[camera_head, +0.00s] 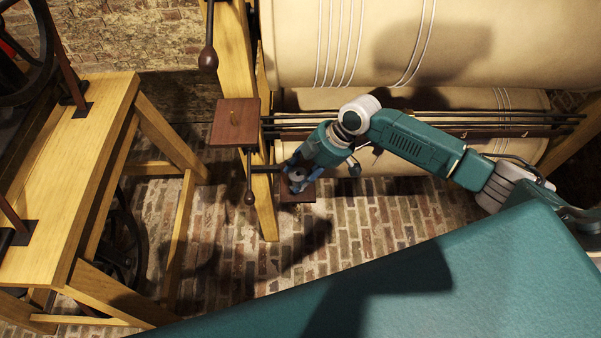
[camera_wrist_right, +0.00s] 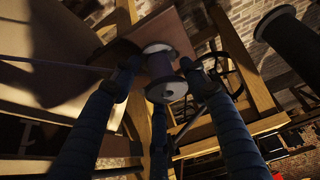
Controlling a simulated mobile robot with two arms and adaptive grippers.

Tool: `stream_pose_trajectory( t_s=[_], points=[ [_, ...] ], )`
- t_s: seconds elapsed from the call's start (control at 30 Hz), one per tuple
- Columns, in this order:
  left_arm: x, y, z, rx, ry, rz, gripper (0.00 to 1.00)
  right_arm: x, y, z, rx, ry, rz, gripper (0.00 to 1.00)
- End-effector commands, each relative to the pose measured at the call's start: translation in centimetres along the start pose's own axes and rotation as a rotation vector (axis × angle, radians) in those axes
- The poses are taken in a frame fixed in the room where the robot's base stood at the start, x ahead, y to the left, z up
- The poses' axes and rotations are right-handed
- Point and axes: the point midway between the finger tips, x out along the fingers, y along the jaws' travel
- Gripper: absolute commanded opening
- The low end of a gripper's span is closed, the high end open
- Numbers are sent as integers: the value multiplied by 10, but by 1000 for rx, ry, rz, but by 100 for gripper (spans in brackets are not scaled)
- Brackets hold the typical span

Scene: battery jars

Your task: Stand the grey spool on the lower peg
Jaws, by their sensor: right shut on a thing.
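My right gripper (camera_head: 296,180) is shut on the grey spool (camera_head: 297,175), above a small lower brown board (camera_head: 300,195) beside the loom's wooden post. In the right wrist view the spool (camera_wrist_right: 172,66) has pale round ends and sits between the blue fingertips (camera_wrist_right: 160,85). A brown board (camera_wrist_right: 180,30) shows behind it there. The lower peg itself is hidden, and I cannot tell whether the spool touches the board. My left gripper is out of view.
Dark metal bars (camera_head: 420,122) and a large cream cloth roll (camera_head: 480,40) lie behind my right arm. A dark hanging handle (camera_head: 249,190) is just left of the gripper. A wooden frame (camera_head: 85,150) stands at left. Brick floor (camera_head: 380,225) is open in front.

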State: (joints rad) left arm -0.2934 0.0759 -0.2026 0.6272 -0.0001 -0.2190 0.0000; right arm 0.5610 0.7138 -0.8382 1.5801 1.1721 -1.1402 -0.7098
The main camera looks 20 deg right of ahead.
Motion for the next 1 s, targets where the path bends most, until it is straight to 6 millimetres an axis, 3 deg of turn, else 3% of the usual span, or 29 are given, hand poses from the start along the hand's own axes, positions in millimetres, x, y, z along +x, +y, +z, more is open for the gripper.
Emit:
stream_pose_trajectory(
  t_s=[0.2, 0.23, 0.3, 0.7, 1.0],
  points=[
    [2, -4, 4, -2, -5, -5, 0, 3, 0, 2, 1, 0, 0, 24],
    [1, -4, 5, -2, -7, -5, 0, 2, 0, 1, 0, 0, 0, 50],
    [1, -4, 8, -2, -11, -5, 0, 2, 0, 1, 0, 0, 0, 63],
    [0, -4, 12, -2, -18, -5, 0, -6, 1, 0, -1, 1, 2, 63],
    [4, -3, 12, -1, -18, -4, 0, -63, 1, 1, -2, -1, 4, 63]
  ],
)
